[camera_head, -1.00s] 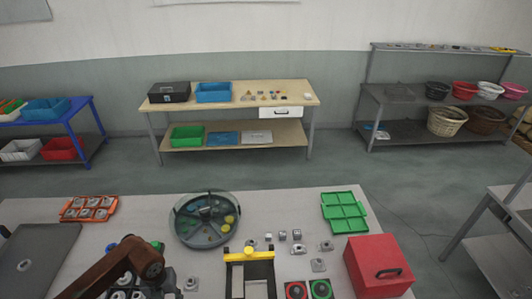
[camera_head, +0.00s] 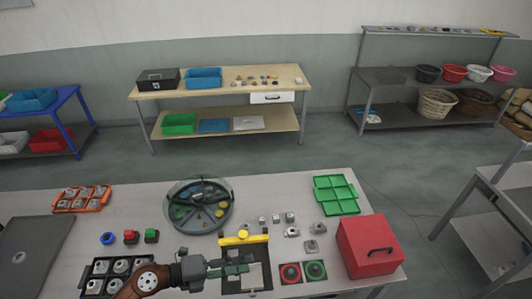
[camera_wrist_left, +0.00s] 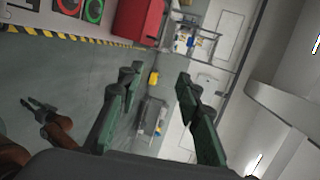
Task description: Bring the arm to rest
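My left gripper (camera_head: 246,265) reaches in from the lower left of the head view, over the front of the table beside a black-framed fixture with a yellow bar (camera_head: 243,240). In the left wrist view its two green-dark fingers (camera_wrist_left: 158,78) stand apart with nothing between them. The wrist view looks past the table toward floor and wall. My right gripper (camera_wrist_left: 36,104) shows small at the left of the wrist view, its fingers spread and empty. It is not visible in the head view.
The table (camera_head: 285,190) carries a round divided tank (camera_head: 188,227), a green tray (camera_head: 335,195), a red box (camera_head: 368,246), an orange tray (camera_head: 82,199), a black tray with round parts (camera_head: 84,283) and several small metal parts. A grey laptop-like slab (camera_head: 30,250) lies at left.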

